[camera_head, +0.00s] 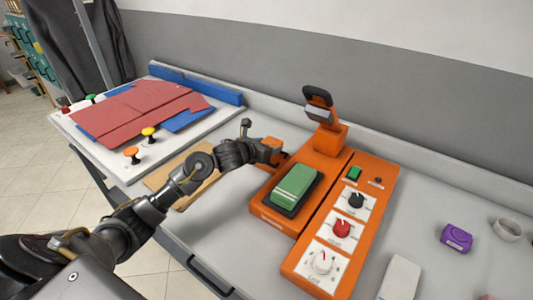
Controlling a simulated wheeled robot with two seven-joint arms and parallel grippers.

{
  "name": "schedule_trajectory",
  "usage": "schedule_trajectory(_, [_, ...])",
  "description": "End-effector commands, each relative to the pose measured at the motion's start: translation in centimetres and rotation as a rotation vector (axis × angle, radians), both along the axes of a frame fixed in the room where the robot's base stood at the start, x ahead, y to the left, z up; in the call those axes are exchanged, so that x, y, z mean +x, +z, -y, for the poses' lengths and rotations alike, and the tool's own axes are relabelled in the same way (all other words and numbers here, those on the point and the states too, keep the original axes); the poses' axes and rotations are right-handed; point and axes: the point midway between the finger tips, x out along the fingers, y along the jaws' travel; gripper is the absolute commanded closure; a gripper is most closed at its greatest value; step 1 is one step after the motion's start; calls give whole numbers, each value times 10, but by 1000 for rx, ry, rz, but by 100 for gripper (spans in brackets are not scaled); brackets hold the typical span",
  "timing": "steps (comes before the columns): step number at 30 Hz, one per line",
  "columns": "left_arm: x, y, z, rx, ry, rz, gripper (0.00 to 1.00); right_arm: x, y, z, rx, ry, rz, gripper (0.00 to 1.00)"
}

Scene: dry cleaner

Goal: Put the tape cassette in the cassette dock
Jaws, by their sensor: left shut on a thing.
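My left gripper (262,152) reaches in from the left to the rear left side of the orange machine (331,158). It is shut on a small orange block (273,147) close beside the machine. The block may be the tape cassette; the fingers partly hide it, and I cannot tell whether it touches the machine. I cannot clearly pick out the cassette dock. A purple case-like piece (457,237) lies on the table at the right, apart from my gripper. My right gripper is not in view.
A white ring (508,229) and a pale block (400,278) lie at the right.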

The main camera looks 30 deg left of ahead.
Motion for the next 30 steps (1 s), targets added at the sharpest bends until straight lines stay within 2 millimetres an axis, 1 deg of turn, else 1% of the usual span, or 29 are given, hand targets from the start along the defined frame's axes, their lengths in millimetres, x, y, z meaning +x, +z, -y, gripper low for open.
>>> schedule_trajectory(1, [3,-7,-3,-2,3,-4,64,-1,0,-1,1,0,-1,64])
schedule_trajectory(3, [2,-17,-1,-5,2,-7,64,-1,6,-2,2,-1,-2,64])
schedule_trajectory(7, [2,-31,-2,-3,2,-3,64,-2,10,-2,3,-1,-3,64])
schedule_trajectory(9, [2,-34,-2,-1,2,-1,64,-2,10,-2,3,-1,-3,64])
schedule_trajectory(16, [2,-35,-2,-1,1,0,64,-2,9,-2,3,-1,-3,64])
schedule_trajectory(19, [2,-38,-2,1,2,0,64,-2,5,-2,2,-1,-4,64])
schedule_trajectory(20, [2,-37,-2,1,2,0,38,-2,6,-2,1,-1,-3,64])
schedule_trajectory(24, [2,-36,-2,1,2,-1,20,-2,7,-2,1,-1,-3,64])
schedule_trajectory(30, [2,-36,-2,1,1,-1,19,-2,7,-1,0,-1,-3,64])
